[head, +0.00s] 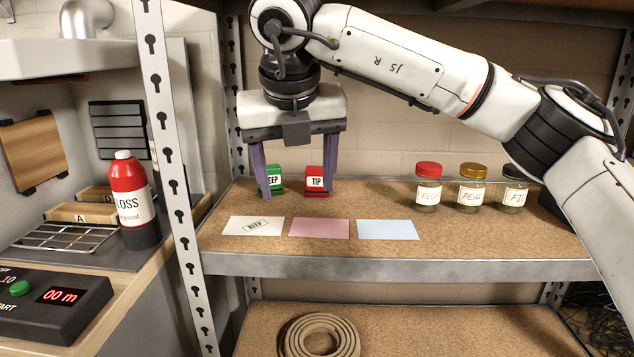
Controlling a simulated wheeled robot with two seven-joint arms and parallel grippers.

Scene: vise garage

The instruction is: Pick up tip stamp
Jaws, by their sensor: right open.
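The red tip stamp (316,181) stands upright on the wooden shelf, labelled TIP. The green keep stamp (270,181) stands to its left, its label partly hidden by a finger. My right gripper (295,195) is open and points down, one purple finger overlapping the green stamp and the other at the right side of the red stamp. Both stamps show between or behind the fingers; I cannot tell whether any finger touches them.
Three labelled jars (472,187) stand at the right. A metal upright post (167,150) borders the shelf on the left.

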